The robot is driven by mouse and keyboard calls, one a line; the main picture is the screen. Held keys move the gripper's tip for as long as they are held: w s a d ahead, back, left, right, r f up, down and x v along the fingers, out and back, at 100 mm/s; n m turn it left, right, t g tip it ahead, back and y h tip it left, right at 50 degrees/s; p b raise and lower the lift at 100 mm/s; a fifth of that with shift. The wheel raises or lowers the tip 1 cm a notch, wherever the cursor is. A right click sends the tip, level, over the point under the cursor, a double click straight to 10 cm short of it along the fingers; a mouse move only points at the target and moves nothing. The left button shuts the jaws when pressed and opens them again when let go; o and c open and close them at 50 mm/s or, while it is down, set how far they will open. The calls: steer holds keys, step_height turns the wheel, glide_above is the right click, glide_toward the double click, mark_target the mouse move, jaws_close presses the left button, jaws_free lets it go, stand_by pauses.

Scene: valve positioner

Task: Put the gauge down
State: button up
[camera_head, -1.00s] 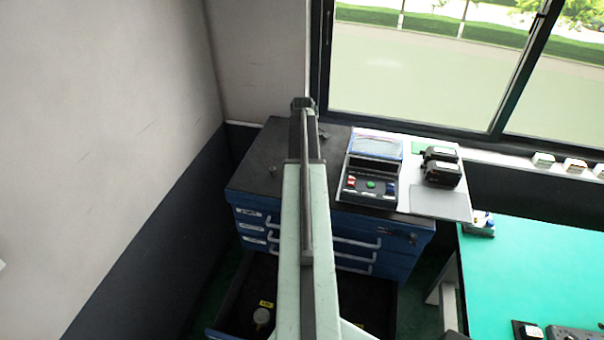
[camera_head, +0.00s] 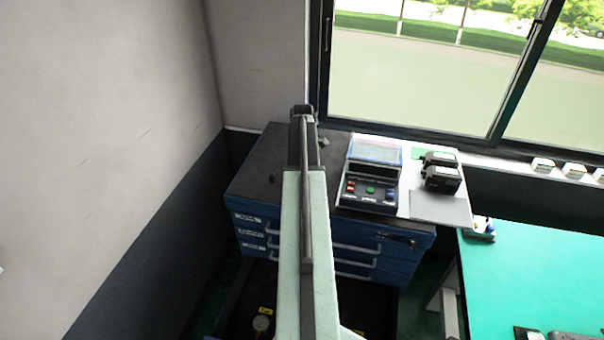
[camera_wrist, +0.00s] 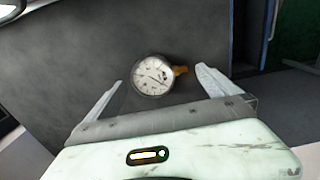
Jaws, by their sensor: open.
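The gauge (camera_wrist: 153,76) has a round white dial, a metal rim and a yellow-orange part at its side. In the wrist view it lies on a dark surface. My gripper (camera_wrist: 159,77) is open, with one pale finger to each side of the gauge and visible gaps between. In the head view a gauge (camera_head: 261,323) with a yellow tag lies in the open drawer (camera_head: 232,312) at the bottom. My gripper's fingers are not seen in the head view.
The blue drawer cabinet (camera_head: 400,246) carries a control box (camera_head: 370,190) and black devices (camera_head: 441,178) on its top. A green-topped table (camera_head: 540,270) stands at the right. A wall (camera_head: 130,130) borders the left, and my arm hides the middle.

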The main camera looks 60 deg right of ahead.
step_height(320, 180, up, 11)
steer(key=p, duration=0.9)
steer(key=shift+p, duration=0.4)
steer(key=w+a+m, duration=0.1)
steer(key=w+a, duration=0.6)
steer(key=a, duration=0.6)
steer(key=w+a, duration=0.7)
steer(key=a, duration=0.5)
steer(key=a+m, duration=0.2)
steer(key=a, duration=3.2)
steer(key=shift+w+m, duration=0.3)
steer(key=shift+w, duration=0.05)
steer(key=shift+f, duration=0.1)
